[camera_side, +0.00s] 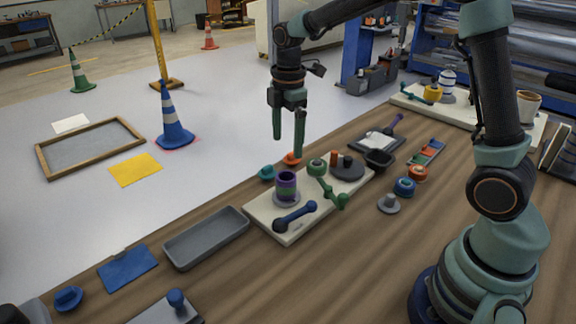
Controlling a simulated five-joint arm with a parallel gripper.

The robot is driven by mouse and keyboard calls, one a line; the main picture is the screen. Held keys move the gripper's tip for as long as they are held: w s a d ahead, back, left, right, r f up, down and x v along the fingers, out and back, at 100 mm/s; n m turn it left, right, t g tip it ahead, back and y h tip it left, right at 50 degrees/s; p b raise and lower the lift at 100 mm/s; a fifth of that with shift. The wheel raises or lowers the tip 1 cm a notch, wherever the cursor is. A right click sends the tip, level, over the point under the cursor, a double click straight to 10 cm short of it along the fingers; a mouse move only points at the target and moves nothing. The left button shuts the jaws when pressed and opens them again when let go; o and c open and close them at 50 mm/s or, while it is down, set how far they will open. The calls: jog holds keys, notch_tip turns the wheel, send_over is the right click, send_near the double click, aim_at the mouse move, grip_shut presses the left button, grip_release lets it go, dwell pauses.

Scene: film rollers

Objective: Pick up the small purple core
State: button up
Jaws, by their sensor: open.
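The fingertips are clear of the cylinder.
On the board are a dark blue roller tool (295,217), a green crank (327,186) and a dark round plate (347,169). A grey tray (206,238) lies left of it. Small coloured pieces stand right, including a blue one (405,187). Bare wood lies toward the front.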

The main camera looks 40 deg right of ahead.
aim_at(286, 184)
jog(key=shift+n, duration=0.5)
jog(key=f, duration=1.3)
jog(key=shift+w+f, duration=0.15)
jog(key=shift+w, duration=0.05)
jog(key=shift+c, duration=0.3)
jog(key=c, duration=1.4)
